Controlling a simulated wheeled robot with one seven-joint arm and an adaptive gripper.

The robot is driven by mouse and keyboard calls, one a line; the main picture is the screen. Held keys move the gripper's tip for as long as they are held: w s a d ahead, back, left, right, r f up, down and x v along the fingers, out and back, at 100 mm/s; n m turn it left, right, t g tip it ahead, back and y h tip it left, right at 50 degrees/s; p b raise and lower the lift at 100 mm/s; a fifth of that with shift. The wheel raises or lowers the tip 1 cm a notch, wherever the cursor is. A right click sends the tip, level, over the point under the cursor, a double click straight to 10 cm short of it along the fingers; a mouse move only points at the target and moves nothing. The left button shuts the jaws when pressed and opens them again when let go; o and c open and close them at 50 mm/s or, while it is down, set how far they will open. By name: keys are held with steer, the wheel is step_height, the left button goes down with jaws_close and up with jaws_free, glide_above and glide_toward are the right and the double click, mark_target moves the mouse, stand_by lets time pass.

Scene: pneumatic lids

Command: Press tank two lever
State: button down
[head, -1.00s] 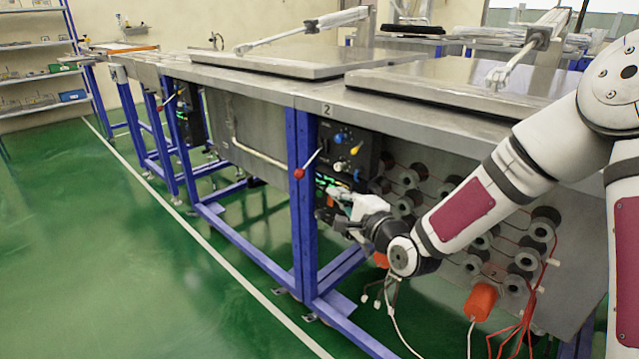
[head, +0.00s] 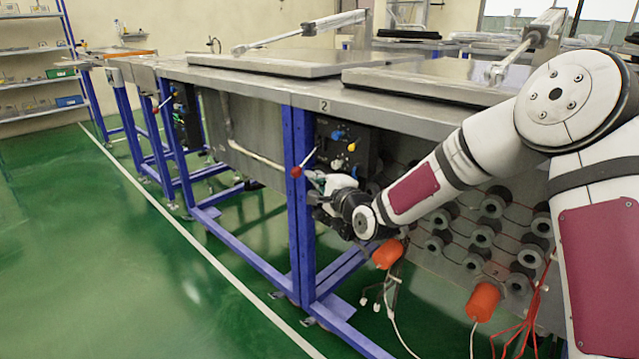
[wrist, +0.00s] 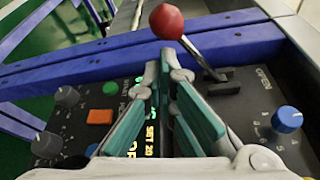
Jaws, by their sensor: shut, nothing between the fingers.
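The lever of the tank marked 2 has a red ball knob (head: 296,171) on a thin metal rod, sticking out left of the black control panel (head: 350,140). In the wrist view the red knob (wrist: 166,21) is just beyond the fingertips, and its rod slants down right to a slot in the panel. My gripper (head: 314,187) is in front of the panel, just below and right of the knob in the head view. Its green-padded fingers (wrist: 166,66) are shut and empty. I cannot tell whether they touch the lever; the lower panel is hidden behind them.
A blue frame post (head: 300,215) stands directly behind the knob. The panel carries a blue knob (wrist: 287,118), an orange button (wrist: 99,117) and dark dials. Orange plugs (head: 482,301) and cables hang at right. Green floor (head: 120,270) is clear at left.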

steer(key=shift+s+r+p, duration=0.1)
steer(key=shift+r+p, duration=0.05)
steer(key=shift+p, duration=0.15)
steer(key=shift+s+a+r+m+p, duration=0.1)
steer(key=shift+m+p, duration=0.2)
steer(key=shift+p, duration=0.05)
steer(key=shift+s+a+r+m+g+p, duration=0.25)
steer(key=shift+r+m+g+p, duration=0.2)
steer(key=shift+p, duration=0.4)
step_height(320, 180, up, 7)
steer(key=s+a+m+g+p, duration=0.1)
steer(key=m+g+p, duration=0.2)
steer(key=m+p, duration=0.4)
steer(key=p, duration=0.4)
steer(key=shift+s+f+y, duration=0.15)
steer(key=shift+y, duration=0.25)
steer(key=shift+r+p, duration=0.6)
steer(key=shift+r, duration=0.25)
